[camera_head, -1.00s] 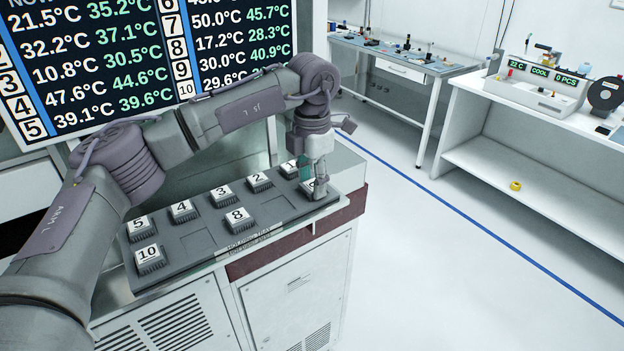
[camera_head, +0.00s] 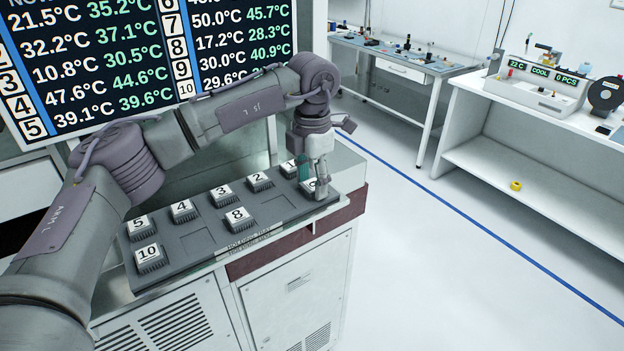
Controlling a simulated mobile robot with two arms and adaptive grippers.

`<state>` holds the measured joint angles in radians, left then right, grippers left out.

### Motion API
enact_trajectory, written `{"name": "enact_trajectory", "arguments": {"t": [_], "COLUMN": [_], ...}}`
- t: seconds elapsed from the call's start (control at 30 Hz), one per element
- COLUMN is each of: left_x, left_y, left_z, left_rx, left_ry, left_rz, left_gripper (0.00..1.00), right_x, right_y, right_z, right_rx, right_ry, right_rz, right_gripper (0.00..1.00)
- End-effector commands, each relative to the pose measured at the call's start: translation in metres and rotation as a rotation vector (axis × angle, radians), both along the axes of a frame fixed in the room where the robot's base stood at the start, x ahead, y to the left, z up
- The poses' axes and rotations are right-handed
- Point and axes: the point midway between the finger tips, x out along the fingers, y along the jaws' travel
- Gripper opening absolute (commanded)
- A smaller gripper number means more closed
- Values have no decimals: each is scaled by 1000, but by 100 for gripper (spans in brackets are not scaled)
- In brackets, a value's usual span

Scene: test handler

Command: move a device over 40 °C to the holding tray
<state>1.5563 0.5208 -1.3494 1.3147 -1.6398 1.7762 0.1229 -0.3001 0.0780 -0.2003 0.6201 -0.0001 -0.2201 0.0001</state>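A dark tray (camera_head: 208,257) with a front label reading HOLDING TRAY lies on the cabinet top. Numbered devices 5 (camera_head: 138,228), 4 (camera_head: 183,210), 3 (camera_head: 223,195), 2 (camera_head: 259,180) and 1 (camera_head: 290,166) form its back row. Device 10 (camera_head: 150,257) and device 8 (camera_head: 238,219) sit in the front row, with empty pockets beside 8. My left gripper (camera_head: 317,186) is down at another device (camera_head: 309,186) at the front row's right end; its number is partly covered, and the grip is unclear. My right gripper is out of view.
The board (camera_head: 120,60) shows white and green temperatures; white readings include 47.6 °C for 4 and 50.0 °C for 7. A bench (camera_head: 400,60) and a white shelf unit (camera_head: 540,170) stand right, beyond clear floor.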

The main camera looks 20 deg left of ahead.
Motion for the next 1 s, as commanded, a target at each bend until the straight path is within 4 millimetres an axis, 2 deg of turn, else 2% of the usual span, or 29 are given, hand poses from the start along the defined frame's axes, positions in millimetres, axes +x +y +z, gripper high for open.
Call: {"name": "enact_trajectory", "arguments": {"t": [0.57, 1.0], "left_x": [0, 0], "left_y": [0, 0], "left_z": [0, 20], "left_rx": [0, -1], "left_ry": [0, -1], "left_rz": [0, 0], "left_gripper": [57, 57], "right_x": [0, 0], "right_y": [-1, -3], "right_z": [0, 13], "right_rx": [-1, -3], "right_ry": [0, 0], "right_rz": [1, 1], "right_gripper": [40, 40]}}
